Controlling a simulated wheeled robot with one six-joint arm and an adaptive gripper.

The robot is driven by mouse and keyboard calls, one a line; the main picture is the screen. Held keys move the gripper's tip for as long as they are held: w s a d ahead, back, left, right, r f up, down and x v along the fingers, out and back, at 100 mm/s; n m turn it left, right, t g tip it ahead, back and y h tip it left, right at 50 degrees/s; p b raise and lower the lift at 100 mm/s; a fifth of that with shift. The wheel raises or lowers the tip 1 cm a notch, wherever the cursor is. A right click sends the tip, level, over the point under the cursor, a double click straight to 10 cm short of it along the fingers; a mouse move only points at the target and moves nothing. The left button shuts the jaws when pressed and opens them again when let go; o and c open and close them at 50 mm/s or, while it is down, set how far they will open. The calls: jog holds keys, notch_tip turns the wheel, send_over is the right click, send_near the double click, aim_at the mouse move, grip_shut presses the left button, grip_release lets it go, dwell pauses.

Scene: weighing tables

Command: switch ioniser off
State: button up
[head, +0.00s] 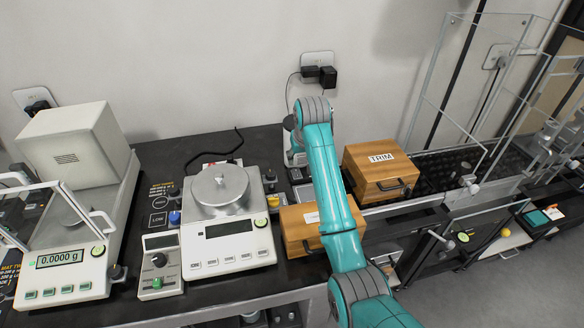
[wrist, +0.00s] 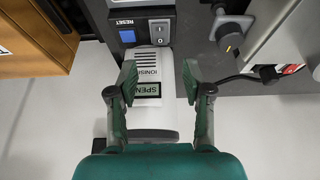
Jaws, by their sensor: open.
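The ioniser (wrist: 153,60) is a white unit in the wrist view, with slots at its top and a partly covered "IONISER" lettering. A small grey-white switch (wrist: 159,33) marked with a line and a circle sits at its upper end. In the head view, a white unit (head: 295,157) is mostly hidden behind my arm.
A black knob (wrist: 230,42) and a red switch (wrist: 291,69) lie to the right. A balance (head: 226,232) and the "TRIM" wooden box (head: 378,178) flank my arm.

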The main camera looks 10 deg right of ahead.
aim_at(297, 173)
jog(key=x, duration=0.9)
grip_shut()
